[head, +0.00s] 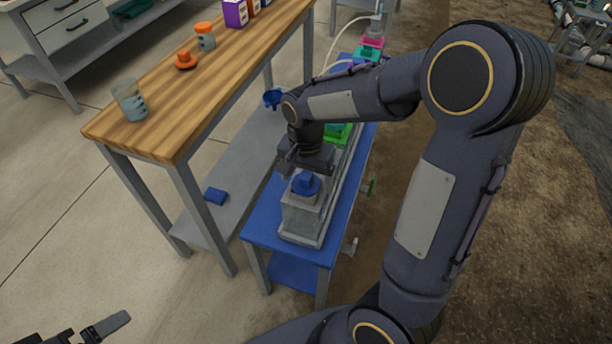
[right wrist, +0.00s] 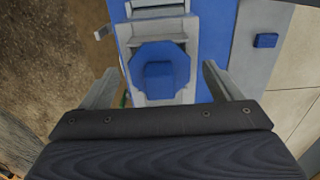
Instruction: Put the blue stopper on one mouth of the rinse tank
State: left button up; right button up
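The blue stopper (head: 306,184), an octagonal cap with a block-shaped grip, sits on the near mouth of the clear grey rinse tank (head: 301,226). It looks level; its underside is hidden. My right gripper (head: 296,165) is just above and behind it in the head view. In the right wrist view the right gripper (right wrist: 158,84) is open, with one finger on each side of the stopper (right wrist: 158,76) and visible gaps between. My left gripper (head: 103,328) shows only partly at the lower left, with one finger clear and nothing seen in it.
The tank stands on a narrow blue bench (head: 262,225). Behind it are a green fitting (head: 337,131), a teal one (head: 366,52) and a pink one (head: 373,42). A wooden table (head: 165,108) with cups is at left. A blue block (head: 215,196) lies on its lower shelf.

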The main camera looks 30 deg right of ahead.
notch_tip(320, 180, up, 8)
jog(key=shift+f+p, duration=0.1)
jog(key=shift+p, duration=0.95)
jog(key=s+a+r+n+t+y, duration=0.2)
jog(key=s+n+t, duration=0.15)
jog(key=s, duration=0.45)
jog(key=s+a+r+n+t+y, duration=0.1)
jog(key=s+a+n+t+y, duration=0.1)
jog(key=s+n, duration=0.5)
notch_tip(320, 180, up, 15)
jog(key=s+m+p, duration=0.2)
jog(key=p, duration=1.3)
